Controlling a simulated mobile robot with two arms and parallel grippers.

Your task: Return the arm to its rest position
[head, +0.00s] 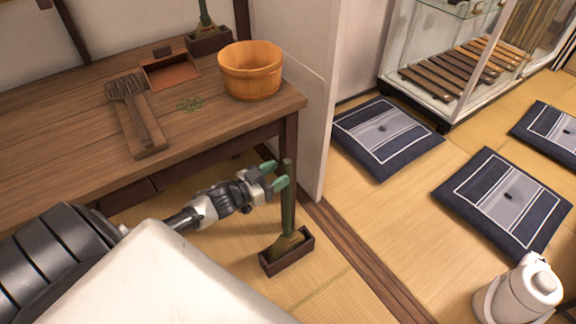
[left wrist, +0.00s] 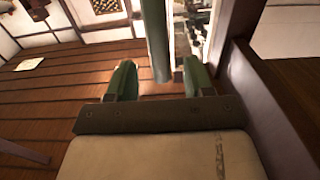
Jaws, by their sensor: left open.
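My left gripper (head: 275,174) is open beside the wooden table's near right leg. A green-handled brush (head: 288,205) stands upright in a small dark box (head: 287,258) on the floor. The top of its handle is at the gripper's fingertips. In the left wrist view, the green handle (left wrist: 157,40) shows between and beyond the two spread green fingers (left wrist: 159,80); I cannot tell whether they touch it. My right gripper is not in view.
The table (head: 60,140) bears a wooden bucket (head: 250,75), a flat brush (head: 138,115), a shallow tray (head: 170,72), green bits (head: 190,103) and another green-handled brush in a box (head: 209,42). A wall post (head: 320,130) stands close right. Dark cushions (head: 385,135) lie beyond.

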